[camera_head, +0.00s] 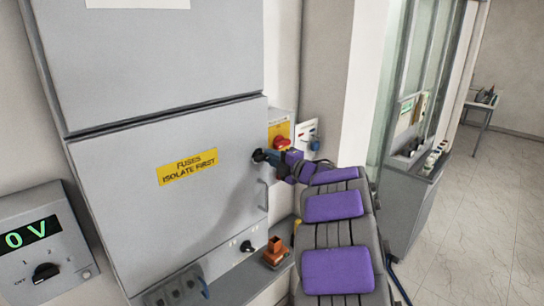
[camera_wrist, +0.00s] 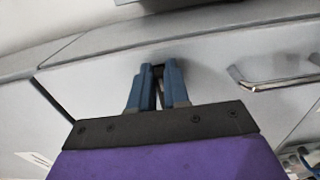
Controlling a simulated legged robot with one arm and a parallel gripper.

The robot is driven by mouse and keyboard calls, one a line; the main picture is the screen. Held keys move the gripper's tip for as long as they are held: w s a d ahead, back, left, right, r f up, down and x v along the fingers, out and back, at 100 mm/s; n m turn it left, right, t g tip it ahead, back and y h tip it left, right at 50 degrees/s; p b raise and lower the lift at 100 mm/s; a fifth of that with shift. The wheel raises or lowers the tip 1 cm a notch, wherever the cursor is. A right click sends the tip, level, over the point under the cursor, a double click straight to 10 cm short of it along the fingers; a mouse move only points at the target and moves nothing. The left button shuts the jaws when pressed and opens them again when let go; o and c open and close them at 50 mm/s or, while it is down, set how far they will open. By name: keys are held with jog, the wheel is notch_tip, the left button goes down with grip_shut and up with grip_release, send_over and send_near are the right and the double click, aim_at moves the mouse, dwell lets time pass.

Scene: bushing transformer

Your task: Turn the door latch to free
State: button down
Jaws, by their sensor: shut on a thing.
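The grey cabinet door (camera_head: 150,225) is shut and carries a yellow label reading "FUSES ISOLATE FIRST". The dark door latch (camera_head: 258,155) is at the door's right side, above the door handle. My gripper (camera_head: 267,157) is at the latch, with its fingers shut on it. In the wrist view, the blue fingertips of my gripper (camera_wrist: 159,72) are close together against the grey door (camera_wrist: 210,65). A dark sliver of the latch (camera_wrist: 158,71) shows between them; most of it is hidden, so its angle cannot be told.
A metal door handle (camera_wrist: 275,83) is right of my fingers in the wrist view. A red rotary switch (camera_head: 282,143) on a yellow plate is just beyond my gripper. A meter box (camera_head: 42,245) reading 0 V is at the left.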

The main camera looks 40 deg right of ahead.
jog(key=shift+f, duration=0.2)
jog(key=c, duration=1.4)
grip_release()
jog(key=shift+d, duration=0.1)
jog(key=o, duration=0.3)
jog(key=shift+d, duration=0.2)
jog(key=s+d+b, duration=0.1)
jog(key=s, duration=1.6)
jog(key=shift+s+d, duration=0.15)
jog(key=shift+d, duration=0.15)
